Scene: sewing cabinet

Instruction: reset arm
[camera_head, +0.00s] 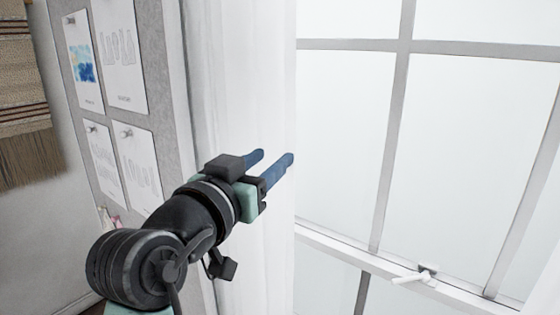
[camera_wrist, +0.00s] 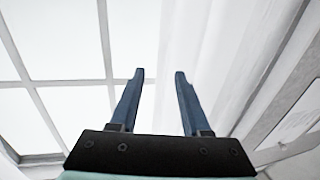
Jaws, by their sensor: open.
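My gripper (camera_head: 272,161) is raised in the middle of the head view, in front of a white curtain beside a window. Its two blue fingers stand apart with nothing between them. In the wrist view my gripper (camera_wrist: 159,75) also shows open and empty, with the white curtain behind it. My dark arm reaches up from the lower left of the head view. I cannot tell the exact gap between the fingertips and the curtain.
A window (camera_head: 340,130) with a white frame and a handle (camera_head: 415,275) fills the right side. The white curtain (camera_head: 235,75) hangs at its left edge. A grey pinboard (camera_head: 160,80) with pinned papers and a fringed woven hanging (camera_head: 22,85) are at the left.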

